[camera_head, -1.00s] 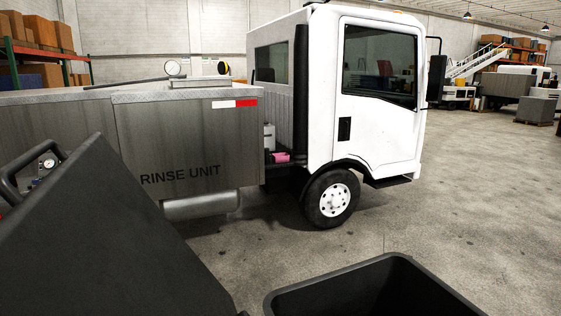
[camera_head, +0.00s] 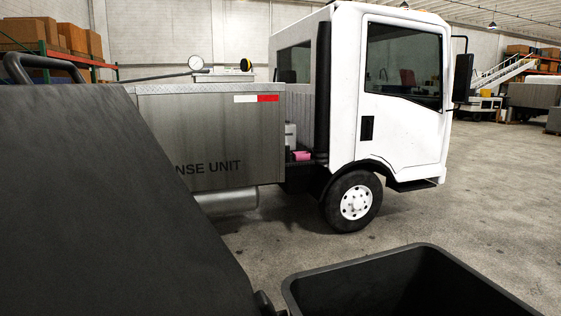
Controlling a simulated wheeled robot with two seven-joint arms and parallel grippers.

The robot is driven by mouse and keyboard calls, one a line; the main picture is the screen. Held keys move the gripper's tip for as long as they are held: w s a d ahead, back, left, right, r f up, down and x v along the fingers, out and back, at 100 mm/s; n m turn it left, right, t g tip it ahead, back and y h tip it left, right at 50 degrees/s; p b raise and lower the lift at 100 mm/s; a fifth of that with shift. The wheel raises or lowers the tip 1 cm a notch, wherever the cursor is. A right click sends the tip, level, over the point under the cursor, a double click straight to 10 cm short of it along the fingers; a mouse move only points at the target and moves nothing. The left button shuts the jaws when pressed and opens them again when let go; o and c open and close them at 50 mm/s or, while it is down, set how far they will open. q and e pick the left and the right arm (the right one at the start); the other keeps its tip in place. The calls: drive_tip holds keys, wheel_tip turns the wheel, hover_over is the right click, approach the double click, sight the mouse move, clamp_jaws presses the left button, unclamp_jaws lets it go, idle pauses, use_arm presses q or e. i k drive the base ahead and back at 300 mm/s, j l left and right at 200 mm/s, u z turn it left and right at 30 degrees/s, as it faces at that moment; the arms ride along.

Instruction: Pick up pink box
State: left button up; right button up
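A small pink box (camera_head: 302,155) sits low in the gap between the grey rinse unit and the white truck cab, beside a small white container (camera_head: 290,136). It is far from me, across open floor. Neither of my grippers is in view, so I cannot see how they stand.
The white truck (camera_head: 395,110) and its grey rinse unit (camera_head: 205,130) stand ahead. An open dark bin (camera_head: 385,262) is close at the lower right, with a large dark panel (camera_head: 90,190) at the left. Concrete floor (camera_head: 480,215) is clear at the right.

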sight(301, 156)
drive_tip(key=j+u, duration=0.9)
drive_tip(key=i+j, duration=0.4)
drive_tip(key=j, duration=0.15)
drive_tip(key=i+j, duration=0.45)
drive_tip(key=i+z, duration=0.2)
drive_tip(key=i, duration=0.65)
drive_tip(key=i+j+z, duration=0.2)
drive_tip(key=i, duration=0.7)
drive_tip(key=i+l+z, duration=0.1)
drive_tip(key=i+z, duration=0.7)
drive_tip(key=i+j+z, duration=0.2)
drive_tip(key=i+z, duration=0.15)
drive_tip(key=i, duration=0.2)
drive_tip(key=i+j+z, duration=0.4)
drive_tip(key=i+l+z, duration=0.3)
drive_tip(key=i, duration=0.15)
drive_tip(key=i+l+z, duration=0.15)
drive_tip(key=i+z, duration=0.2)
drive_tip(key=i, duration=0.15)
drive_tip(key=i+z, duration=0.3)
drive_tip(key=i, duration=0.2)
drive_tip(key=i+l+u, duration=0.2)
drive_tip(key=i+u, duration=0.25)
drive_tip(key=i+l+u, duration=0.6)
drive_tip(key=l+u, duration=0.25)
drive_tip(key=i+l+u, duration=0.25)
drive_tip(key=l+u, duration=0.15)
